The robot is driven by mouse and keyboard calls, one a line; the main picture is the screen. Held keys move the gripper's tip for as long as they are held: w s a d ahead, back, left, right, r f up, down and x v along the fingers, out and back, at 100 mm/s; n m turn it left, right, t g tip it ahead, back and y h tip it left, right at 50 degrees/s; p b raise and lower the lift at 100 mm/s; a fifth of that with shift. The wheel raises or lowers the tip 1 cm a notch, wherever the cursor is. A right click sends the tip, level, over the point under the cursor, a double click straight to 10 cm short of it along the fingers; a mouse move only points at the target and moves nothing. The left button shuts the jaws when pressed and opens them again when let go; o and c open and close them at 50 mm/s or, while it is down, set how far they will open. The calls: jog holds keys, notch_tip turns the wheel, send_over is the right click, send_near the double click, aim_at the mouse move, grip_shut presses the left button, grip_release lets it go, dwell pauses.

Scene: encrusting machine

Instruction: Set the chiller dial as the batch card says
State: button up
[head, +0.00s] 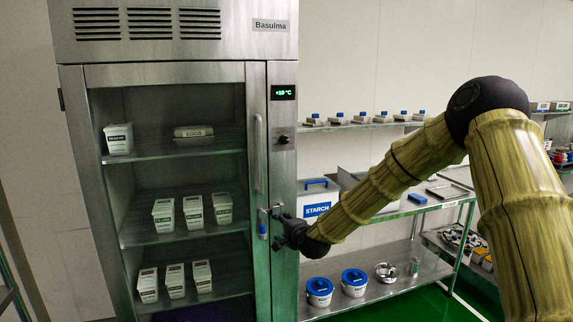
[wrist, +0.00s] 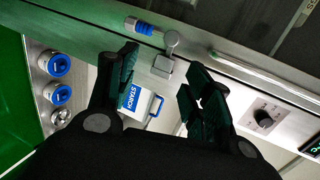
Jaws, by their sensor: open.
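The chiller (head: 281,190) is a tall steel cabinet with a glass door. Its dial (head: 284,139) is a small dark knob on the right-hand panel below a green display (head: 284,92), whose digits are too small to read surely. In the wrist view the dial (wrist: 264,119) is a black round knob on a pale plate, to the right of my fingers. My gripper (head: 284,231) is at the chiller's front, below the dial and near the door latch. The wrist view shows my gripper (wrist: 162,66) open and empty, fingers apart. I cannot make out a batch card.
A latch (wrist: 166,64) and a blue padlock-like piece (wrist: 140,27) are close to my fingertips. The door handle (head: 258,153) stands out left of the dial. A STARCH bin (head: 318,200) and blue-lidded tubs (head: 354,283) stand on the rack at right.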

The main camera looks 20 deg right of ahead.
aim_at(285, 141)
jog(key=w+d+r+m+t+h+p, duration=0.1)
jog(key=w+d+r+m+t, duration=0.15)
jog(key=r, duration=0.95)
jog(key=w+d+r+m+t+p, duration=0.1)
jog(key=w+d+r+m, duration=0.2)
jog(key=r, duration=1)
jog(key=shift+n, duration=0.35)
jog(key=w+p, duration=0.1)
jog(key=w, duration=0.2)
jog(key=w+p, duration=0.2)
jog(key=w, duration=0.1)
jog(key=w+p, duration=0.1)
jog(key=w, duration=0.2)
jog(key=shift+d+p, duration=0.3)
jog(key=shift+d, duration=0.1)
jog(key=shift+w+f+p, duration=0.15)
jog(key=shift+w+p, duration=0.2)
jog(key=shift+w, duration=0.65)
jog(key=c, duration=1.1)
